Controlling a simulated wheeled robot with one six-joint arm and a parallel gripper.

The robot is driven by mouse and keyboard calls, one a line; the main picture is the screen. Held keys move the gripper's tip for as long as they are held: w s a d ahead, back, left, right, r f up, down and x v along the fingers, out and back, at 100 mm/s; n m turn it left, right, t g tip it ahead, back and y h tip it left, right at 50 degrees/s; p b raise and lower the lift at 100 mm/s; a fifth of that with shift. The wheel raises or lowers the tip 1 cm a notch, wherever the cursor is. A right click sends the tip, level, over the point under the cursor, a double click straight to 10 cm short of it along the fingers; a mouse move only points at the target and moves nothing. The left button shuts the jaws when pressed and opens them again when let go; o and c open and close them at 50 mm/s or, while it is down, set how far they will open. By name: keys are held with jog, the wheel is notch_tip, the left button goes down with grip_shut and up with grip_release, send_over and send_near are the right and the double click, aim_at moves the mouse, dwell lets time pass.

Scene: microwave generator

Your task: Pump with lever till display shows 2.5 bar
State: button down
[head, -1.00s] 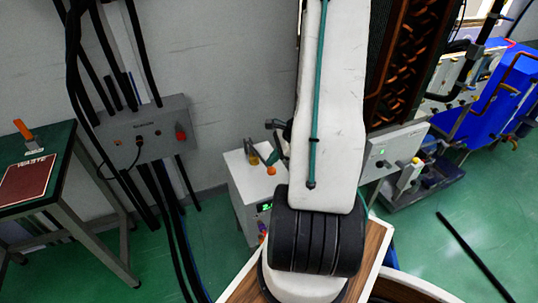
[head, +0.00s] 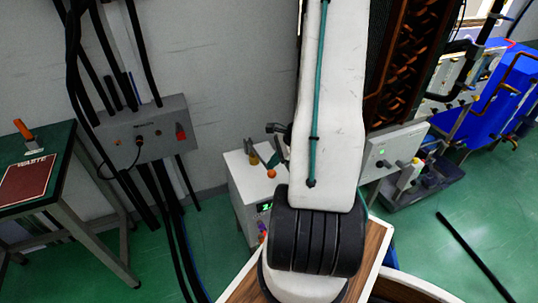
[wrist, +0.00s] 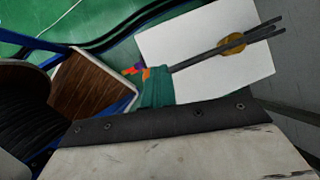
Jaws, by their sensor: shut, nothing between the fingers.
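The white pump box (head: 240,180) stands on the floor by the wall, left of my arm. It also shows in the wrist view (wrist: 180,45). Its green display (head: 265,207) shows a 2; any further digits are hidden or too small to read. A brass-yellow round part (head: 252,158) is on its top, with an orange knob (head: 271,174) near the front edge. I cannot tell which part is the lever. My gripper (wrist: 279,25) has thin dark fingers, shut and empty. They cross in front of the yellow part (wrist: 228,40) in the wrist view; contact is unclear.
A grey wall box (head: 150,130) with black cables is to the left. A green table (head: 55,150) holds a red book. Right of my arm are a white panel (head: 390,148) and blue machinery (head: 490,100).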

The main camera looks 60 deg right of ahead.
jog(key=shift+s+a+f, duration=0.15)
jog(key=shift+s+f, duration=0.15)
jog(key=shift+f, duration=0.4)
jog(key=shift+s+a+f, duration=0.2)
jog(key=shift+s+f, duration=0.05)
jog(key=shift+f, duration=0.5)
jog(key=shift+s+a+f, duration=0.15)
jog(key=shift+s+f, duration=0.15)
jog(key=shift+f, duration=0.4)
dwell(1.8)
dwell(0.5)
jog(key=w+d+r, duration=0.2)
jog(key=w+r, duration=0.2)
jog(key=r, duration=0.6)
jog(key=shift+d+r, duration=0.25)
jog(key=shift+r, duration=0.05)
dwell(0.8)
jog(key=shift+w+d+r, duration=0.2)
jog(key=shift+w+r, duration=0.1)
jog(key=shift+r, duration=0.45)
jog(key=shift+w+d+r, duration=0.15)
jog(key=shift+w+r, duration=0.15)
jog(key=shift+r, duration=0.5)
jog(key=shift+w+d+r, duration=0.2)
jog(key=shift+w+r, duration=0.1)
jog(key=shift+r, duration=0.45)
